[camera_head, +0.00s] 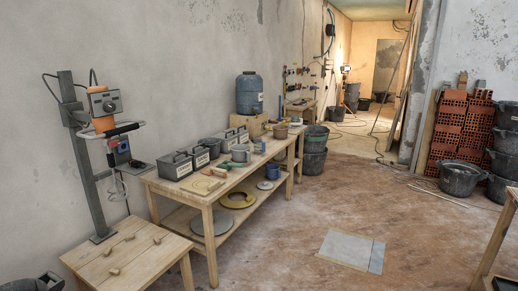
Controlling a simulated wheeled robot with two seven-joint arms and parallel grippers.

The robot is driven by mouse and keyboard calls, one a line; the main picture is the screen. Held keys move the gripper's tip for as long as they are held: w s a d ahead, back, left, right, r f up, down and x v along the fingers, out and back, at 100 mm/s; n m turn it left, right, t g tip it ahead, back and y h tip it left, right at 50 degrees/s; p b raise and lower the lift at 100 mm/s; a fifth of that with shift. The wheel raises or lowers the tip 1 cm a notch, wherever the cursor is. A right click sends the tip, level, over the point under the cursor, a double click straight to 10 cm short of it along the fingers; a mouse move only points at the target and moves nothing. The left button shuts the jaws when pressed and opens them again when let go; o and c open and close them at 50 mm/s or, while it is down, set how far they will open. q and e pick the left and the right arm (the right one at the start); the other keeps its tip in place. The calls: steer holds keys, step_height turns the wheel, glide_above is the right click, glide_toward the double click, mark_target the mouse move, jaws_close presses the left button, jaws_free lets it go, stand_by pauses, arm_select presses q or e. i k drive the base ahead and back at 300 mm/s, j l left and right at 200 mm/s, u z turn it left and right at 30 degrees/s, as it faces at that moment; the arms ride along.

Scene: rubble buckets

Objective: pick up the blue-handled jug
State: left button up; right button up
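A light grey jug-like vessel (240,154) stands on the long wooden workbench (207,201) along the left wall. A small blue piece (258,146) shows right beside it; I cannot tell whether it is the vessel's handle or a separate cup. Both are small and some way off. Neither of my grippers is in view, and nothing is seen touching the vessel.
A drill stand (83,155) rises from a low wooden table (130,250). Black buckets (460,178) and red bricks (447,130) are at right. Open floor (300,215) lies between.

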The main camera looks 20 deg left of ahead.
mark_target(259, 147)
steer(key=i+j+u, duration=0.1)
steer(key=i, duration=1)
steer(key=i+u, duration=0.15)
steer(key=i, duration=0.95)
steer(key=i+l+u, duration=0.1)
steer(key=i, duration=1)
steer(key=i+l+u, duration=0.1)
steer(key=i+u, duration=0.35)
steer(key=i+l+u, duration=0.25)
steer(key=u, duration=0.2)
steer(key=i+l+u, duration=0.65)
steer(key=l+u, duration=0.25)
steer(key=i+l+u, duration=0.15)
steer(key=l+u, duration=0.75)
steer(key=l, duration=0.25)
